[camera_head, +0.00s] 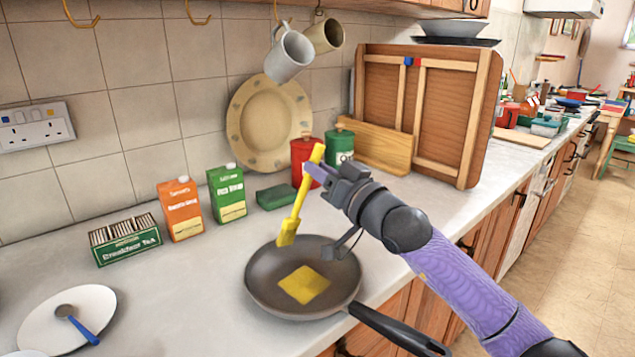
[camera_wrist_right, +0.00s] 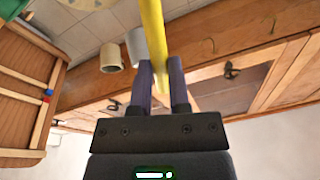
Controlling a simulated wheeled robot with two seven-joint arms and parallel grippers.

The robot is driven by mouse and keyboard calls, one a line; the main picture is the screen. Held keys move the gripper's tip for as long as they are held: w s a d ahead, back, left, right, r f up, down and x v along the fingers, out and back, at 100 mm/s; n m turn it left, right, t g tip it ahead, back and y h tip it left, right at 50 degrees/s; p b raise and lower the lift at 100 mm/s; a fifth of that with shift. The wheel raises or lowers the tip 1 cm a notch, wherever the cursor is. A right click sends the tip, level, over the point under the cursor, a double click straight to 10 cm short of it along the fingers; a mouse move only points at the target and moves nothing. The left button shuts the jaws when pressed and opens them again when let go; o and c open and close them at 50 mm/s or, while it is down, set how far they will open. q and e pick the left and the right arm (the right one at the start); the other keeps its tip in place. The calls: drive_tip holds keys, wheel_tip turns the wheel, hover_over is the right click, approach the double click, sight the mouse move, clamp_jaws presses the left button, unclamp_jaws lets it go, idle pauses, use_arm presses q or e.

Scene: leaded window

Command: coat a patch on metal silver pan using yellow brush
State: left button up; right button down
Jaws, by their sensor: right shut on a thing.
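The silver-grey metal pan (camera_head: 258,268) stands on the counter in the head view, its black handle pointing to the lower right. A yellow square patch (camera_head: 304,285) lies on its inner bottom. My right gripper (camera_head: 312,170) is shut on the yellow brush (camera_head: 297,203), near the upper part of its handle. The brush hangs slightly tilted, bristle end down, over the pan's back left rim. I cannot tell whether it touches the pan. In the right wrist view the gripper (camera_wrist_right: 160,85) has the yellow brush handle (camera_wrist_right: 153,30) between its fingers. My left gripper is not in view.
An orange carton (camera_head: 181,210), a green carton (camera_head: 228,194) and a tea box (camera_head: 126,240) stand left of the pan. A green sponge (camera_head: 275,197) lies behind it. A white plate (camera_head: 40,325) with a spoon (camera_head: 76,322) is at the lower left. Mugs (camera_head: 288,55) hang above.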

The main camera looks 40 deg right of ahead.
wheel_tip(320, 180, up, 3)
drive_tip(key=shift+f+p, duration=0.15)
drive_tip(key=shift+p, duration=0.25)
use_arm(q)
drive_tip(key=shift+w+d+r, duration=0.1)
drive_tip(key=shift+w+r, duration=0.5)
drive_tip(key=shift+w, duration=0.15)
use_arm(e)
drive_tip(key=shift+r, duration=0.35)
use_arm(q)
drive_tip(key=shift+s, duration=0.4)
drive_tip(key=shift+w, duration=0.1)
